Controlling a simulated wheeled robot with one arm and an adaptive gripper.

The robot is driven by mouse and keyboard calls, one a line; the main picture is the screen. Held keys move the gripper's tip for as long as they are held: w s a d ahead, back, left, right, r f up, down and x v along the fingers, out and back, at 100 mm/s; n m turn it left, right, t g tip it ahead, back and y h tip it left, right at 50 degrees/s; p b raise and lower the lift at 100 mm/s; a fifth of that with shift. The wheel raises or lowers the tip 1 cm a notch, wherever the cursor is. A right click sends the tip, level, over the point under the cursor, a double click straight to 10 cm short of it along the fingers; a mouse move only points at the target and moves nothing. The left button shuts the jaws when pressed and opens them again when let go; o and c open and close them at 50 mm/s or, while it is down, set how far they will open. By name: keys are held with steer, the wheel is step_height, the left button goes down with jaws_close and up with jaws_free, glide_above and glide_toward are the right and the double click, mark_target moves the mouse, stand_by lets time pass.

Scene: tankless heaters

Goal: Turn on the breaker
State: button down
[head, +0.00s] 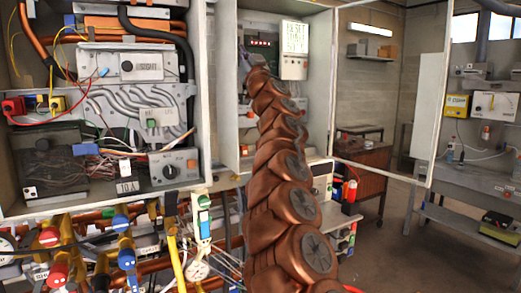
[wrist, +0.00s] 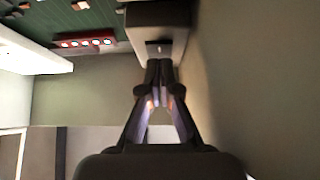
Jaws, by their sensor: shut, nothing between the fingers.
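In the wrist view my gripper (wrist: 159,70) is shut, its two fingers meeting at the tips with nothing between them. The fingertips are right at the lower part of a grey box (wrist: 158,22) with a small light mark on its face. I cannot tell whether they touch it, or whether this box is the breaker. In the head view my copper-coloured arm reaches up into an open cabinet (head: 226,110). My gripper (head: 244,60) is small there, at the arm's far end, and its fingers are hard to make out.
A row of red lights (wrist: 86,42) is left of the fingers; it also shows in the head view (head: 261,42). A white panel with lettering (head: 294,37) is right of the gripper. An open cabinet door (head: 385,90) stands at right. A wired cabinet (head: 205,100) and pipes crowd the left.

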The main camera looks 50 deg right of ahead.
steer(key=shift+s+a+f+m+g+h+b, duration=1.15)
steer(key=shift+s+f+m+g+h, duration=1.55)
steer(key=shift+s, duration=3.15)
steer(key=a+f+m+g, duration=0.1)
steer(key=f+g, duration=0.3)
steer(key=f, duration=0.6)
steer(key=s+a+f+m+g+p, duration=0.1)
steer(key=f+g, duration=0.3)
steer(key=f, duration=0.6)
steer(key=shift+a+f+m+y, duration=0.35)
steer(key=shift+a+m, duration=0.4)
steer(key=shift+m, duration=0.15)
